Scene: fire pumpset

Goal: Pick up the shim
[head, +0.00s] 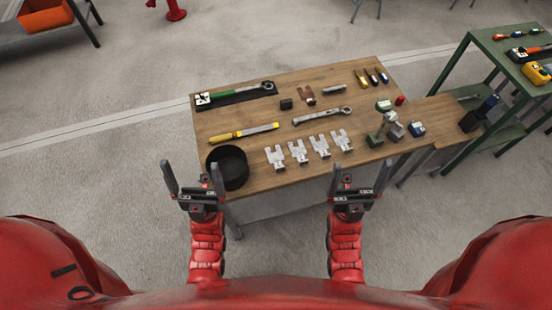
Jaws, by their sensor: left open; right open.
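Several silver slotted shims lie in a row near the front edge of the wooden table: a leftmost shim (275,157), a second shim (298,151), a third shim (320,146) and a rightmost shim (342,140). My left gripper (192,178) is open and empty, in front of the table's left front corner, near the black bowl. My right gripper (360,178) is open and empty, in front of the table, nearer to me than the rightmost shim. Neither gripper touches a shim.
A green cart (480,42) stands at right. Grey floor lies open at left.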

